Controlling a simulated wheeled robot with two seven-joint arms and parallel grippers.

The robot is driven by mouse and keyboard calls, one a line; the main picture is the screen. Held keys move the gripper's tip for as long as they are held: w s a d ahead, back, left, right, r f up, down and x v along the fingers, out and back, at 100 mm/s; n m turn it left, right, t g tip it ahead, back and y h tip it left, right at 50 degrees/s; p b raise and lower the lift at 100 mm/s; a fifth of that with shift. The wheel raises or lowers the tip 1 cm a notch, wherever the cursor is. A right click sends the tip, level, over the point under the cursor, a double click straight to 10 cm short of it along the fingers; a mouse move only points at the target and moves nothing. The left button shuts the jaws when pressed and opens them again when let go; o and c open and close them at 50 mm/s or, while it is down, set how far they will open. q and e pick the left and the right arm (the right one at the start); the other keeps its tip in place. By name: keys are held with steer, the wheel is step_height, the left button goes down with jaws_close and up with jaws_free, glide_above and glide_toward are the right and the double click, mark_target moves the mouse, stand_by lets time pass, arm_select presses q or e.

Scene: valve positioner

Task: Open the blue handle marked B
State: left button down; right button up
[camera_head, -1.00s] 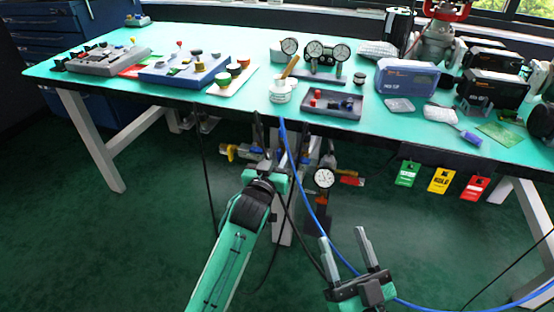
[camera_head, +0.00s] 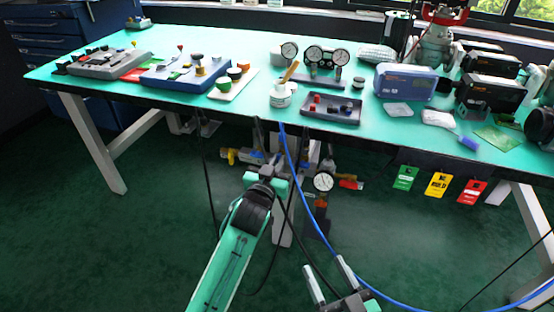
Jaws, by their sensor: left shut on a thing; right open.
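My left gripper (camera_head: 267,163) is under the front edge of the bench, at the valve pipework. A small patch of the blue handle (camera_head: 254,157) shows at its fingers. The jaws are shut on it as far as I can see, but the grip is mostly hidden by my arm and the dark fittings. The letter B is too small to read. My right gripper (camera_head: 328,279) is open and empty, low in the picture, right of the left arm and apart from the valves.
A yellow handle (camera_head: 230,156) is left of the blue one. A round gauge (camera_head: 323,181) and a red handle (camera_head: 349,184) are to the right. A blue hose (camera_head: 298,184) hangs down past the pipework. The bench (camera_head: 200,107) is above. Coloured tags (camera_head: 439,183) hang from its edge.

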steer(key=shift+s+a+f+g, duration=0.1)
steer(key=shift+s+f+g, duration=0.15)
steer(key=shift+f, duration=0.2)
steer(key=shift+s+a+f+g, duration=0.1)
steer(key=shift+f+g, duration=0.25)
steer(key=shift+f, duration=0.05)
arm_select(q)
steer(key=c, duration=1.5)
jaws_free()
steer(key=shift+s, duration=0.1)
steer(key=p+v, duration=0.2)
steer(key=v, duration=1.1)
steer(key=shift+s+a, duration=0.15)
steer(key=shift+s, duration=0.15)
arm_select(e)
step_height(320, 180, down, 6)
steer(key=s+g+h, duration=0.1)
steer(key=s+g, duration=0.2)
steer(key=g, duration=0.1)
steer(key=shift+d+r+g, duration=0.2)
steer(key=shift+d+g, duration=0.05)
steer(key=shift+g, duration=0.15)
